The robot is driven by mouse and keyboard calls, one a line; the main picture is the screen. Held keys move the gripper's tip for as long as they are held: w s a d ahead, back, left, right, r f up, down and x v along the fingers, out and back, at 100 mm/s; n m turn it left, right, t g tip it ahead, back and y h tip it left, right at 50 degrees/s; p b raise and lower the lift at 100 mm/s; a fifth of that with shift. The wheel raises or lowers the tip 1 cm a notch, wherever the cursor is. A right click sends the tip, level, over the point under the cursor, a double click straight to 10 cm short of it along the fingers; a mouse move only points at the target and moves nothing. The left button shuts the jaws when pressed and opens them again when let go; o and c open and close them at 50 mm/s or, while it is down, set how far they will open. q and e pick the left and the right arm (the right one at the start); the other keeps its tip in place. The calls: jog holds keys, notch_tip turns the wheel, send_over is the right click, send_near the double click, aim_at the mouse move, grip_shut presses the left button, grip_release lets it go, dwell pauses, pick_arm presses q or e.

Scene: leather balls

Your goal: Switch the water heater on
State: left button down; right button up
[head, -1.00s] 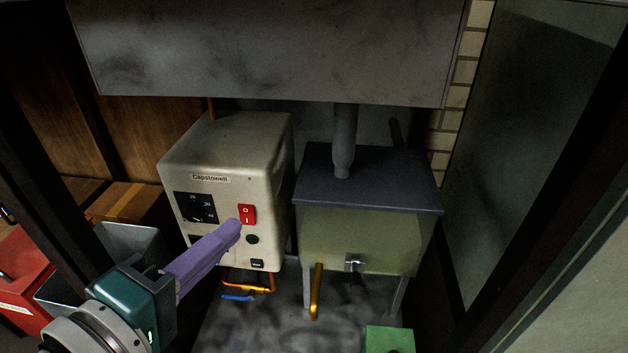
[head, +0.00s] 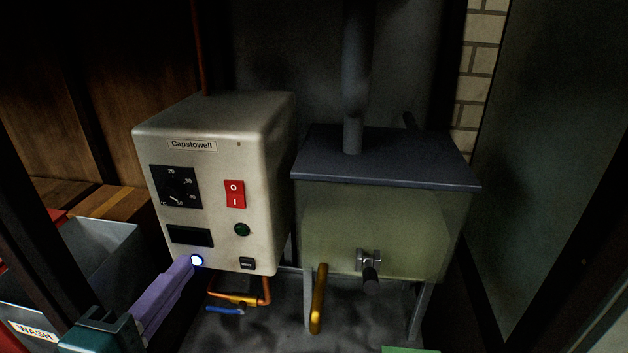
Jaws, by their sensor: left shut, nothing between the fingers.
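The water heater (head: 218,220) is a cream box labelled Capstowell, left of centre in the head view. Its red rocker switch (head: 235,194), marked O above and I below, is on the front face. A black dial (head: 176,187) is left of the switch. A dark display (head: 190,236) and a dark green round lamp (head: 242,230) sit below. My left gripper (head: 194,263) has purple fingers, shut and empty, with the tips at the heater's lower left front, below and left of the switch. I cannot tell whether they touch. A bright spot glows at the tips. My right gripper is not in view.
A greenish tank (head: 385,230) with a dark lid stands right of the heater. A grey bin (head: 95,255) labelled WASH is at the left. Orange and blue pipes (head: 238,300) hang below the heater. A doorway frames both sides.

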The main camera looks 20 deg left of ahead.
aim_at(236, 206)
pick_arm(q)
jog(key=b+x, duration=0.4)
jog(key=x, duration=0.9)
jog(key=shift+w+f+b, duration=0.1)
jog(key=shift+w+b, duration=0.05)
jog(key=shift+b, duration=0.15)
jog(key=shift+w+a, duration=0.1)
jog(key=shift+w, duration=0.3)
jog(key=shift+w+f, duration=0.2)
jog(key=shift+s, duration=0.1)
